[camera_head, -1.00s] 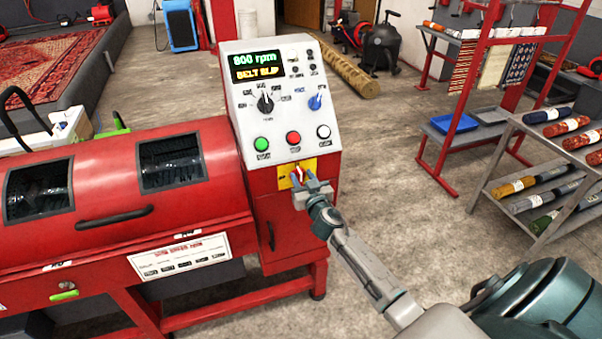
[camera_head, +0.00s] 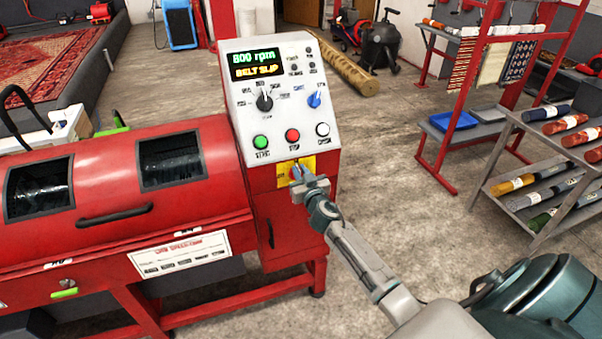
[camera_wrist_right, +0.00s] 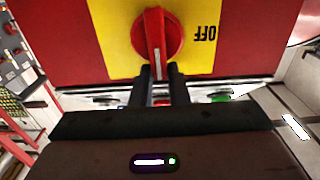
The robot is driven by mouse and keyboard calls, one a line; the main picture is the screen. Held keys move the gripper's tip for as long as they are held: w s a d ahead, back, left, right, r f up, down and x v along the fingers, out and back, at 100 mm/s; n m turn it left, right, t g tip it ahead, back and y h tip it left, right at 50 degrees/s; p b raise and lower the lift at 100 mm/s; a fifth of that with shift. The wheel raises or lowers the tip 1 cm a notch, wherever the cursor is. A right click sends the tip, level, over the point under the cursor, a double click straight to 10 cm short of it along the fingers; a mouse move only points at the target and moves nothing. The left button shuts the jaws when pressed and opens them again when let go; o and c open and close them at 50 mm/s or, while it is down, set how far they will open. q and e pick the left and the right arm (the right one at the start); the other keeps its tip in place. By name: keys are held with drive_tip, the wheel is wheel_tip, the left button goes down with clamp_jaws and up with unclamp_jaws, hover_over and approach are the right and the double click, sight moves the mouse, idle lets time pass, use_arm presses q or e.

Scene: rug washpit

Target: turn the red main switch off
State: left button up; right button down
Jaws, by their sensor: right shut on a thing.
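The red main switch (camera_wrist_right: 157,32) is a round knob with a raised bar handle on a yellow plate (camera_wrist_right: 100,30). The plate sits low on the front of the control panel and also shows in the head view (camera_head: 311,162). The word OFF appears upside down beside the knob in the wrist view. The handle stands upright in that view, not toward OFF. My right gripper (camera_wrist_right: 163,75) is shut on the lower end of the handle. In the head view my right gripper (camera_head: 299,178) hides most of the knob. My left gripper is not in view.
The control panel (camera_head: 328,104) reads 800 rpm and BELT SLIP. Green (camera_head: 261,142), red (camera_head: 292,135) and white (camera_head: 322,129) buttons sit just above the switch. The red machine drum (camera_head: 110,205) extends left. A grey rack with rolled rugs (camera_head: 510,183) stands right; floor between is clear.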

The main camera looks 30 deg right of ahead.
sight(291, 173)
drive_tip(key=shift+f, duration=0.4)
drive_tip(key=n, duration=0.3)
drive_tip(key=a+f+n+b, duration=0.1)
drive_tip(key=n, duration=0.2)
drive_tip(key=a+n, duration=0.1)
drive_tip(key=n, duration=0.2)
drive_tip(key=shift+w+a+f+b, duration=0.1)
drive_tip(key=shift+w+f+b, duration=0.1)
drive_tip(key=shift+b, duration=0.15)
drive_tip(key=n, duration=0.4)
drive_tip(key=shift+a+f+n, duration=0.25)
drive_tip(key=shift+f+n, duration=0.05)
drive_tip(key=shift+f, duration=0.1)
drive_tip(key=n, duration=0.3)
drive_tip(key=shift+w+f+n, duration=0.1)
drive_tip(key=shift+f+n, duration=0.2)
drive_tip(key=shift+f, duration=0.05)
drive_tip(key=shift+r+n, duration=0.1)
drive_tip(key=shift+n, duration=0.3)
